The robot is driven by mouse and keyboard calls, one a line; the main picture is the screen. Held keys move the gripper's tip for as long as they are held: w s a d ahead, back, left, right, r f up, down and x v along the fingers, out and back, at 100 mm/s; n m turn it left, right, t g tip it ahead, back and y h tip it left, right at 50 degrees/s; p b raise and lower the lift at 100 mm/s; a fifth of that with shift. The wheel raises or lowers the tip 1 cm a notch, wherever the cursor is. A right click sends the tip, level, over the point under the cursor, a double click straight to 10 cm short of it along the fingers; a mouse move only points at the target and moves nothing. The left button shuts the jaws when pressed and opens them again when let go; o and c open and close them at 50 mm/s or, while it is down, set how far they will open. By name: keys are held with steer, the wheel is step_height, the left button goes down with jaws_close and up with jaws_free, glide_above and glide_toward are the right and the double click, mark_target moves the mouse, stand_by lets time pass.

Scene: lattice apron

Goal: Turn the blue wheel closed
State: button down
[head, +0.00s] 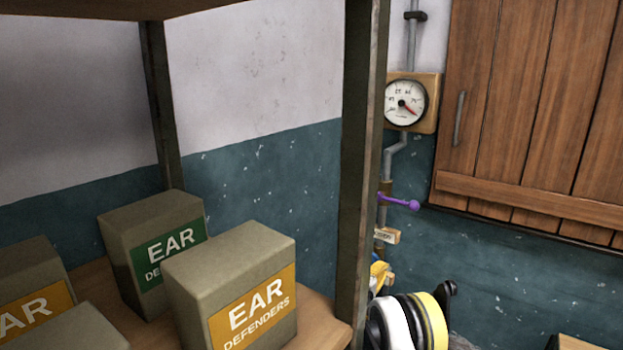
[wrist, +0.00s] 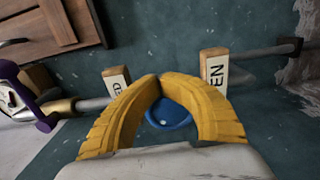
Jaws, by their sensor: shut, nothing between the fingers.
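The blue wheel (wrist: 168,116) shows in the wrist view, low in the middle, framed by the two yellow fingers. My gripper (wrist: 160,79) is shut with nothing held, its tips together just above the wheel in the picture. The fingers hide part of the wheel's rim, and I cannot tell whether they touch it. A tag ending in "ED" (wrist: 117,83) is left of the fingers and one ending in "EN" (wrist: 215,75) is right of them. In the head view the yellow of my gripper (head: 380,273) shows beside the shelf post; the wheel is not clear there.
A shelf post (head: 362,180) stands in front of the pipe. Boxes marked EAR DEFENDERS (head: 240,285) fill the shelf at left. A purple lever (head: 400,202) sticks out below a round gauge (head: 404,102).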

steer(key=shift+d+f, duration=0.1)
steer(key=shift+f, duration=0.65)
steer(key=shift+w+f, duration=0.1)
steer(key=shift+f, duration=0.1)
steer(key=shift+w+a+f, duration=0.1)
steer(key=shift+a+f, duration=0.15)
steer(key=shift+f, duration=0.15)
steer(key=shift+a, duration=0.2)
steer(key=shift+d+f, duration=0.1)
steer(key=shift+f, duration=0.05)
steer(key=v, duration=0.6)
steer(key=shift+s+d+f, duration=0.2)
steer(key=shift+d, duration=0.15)
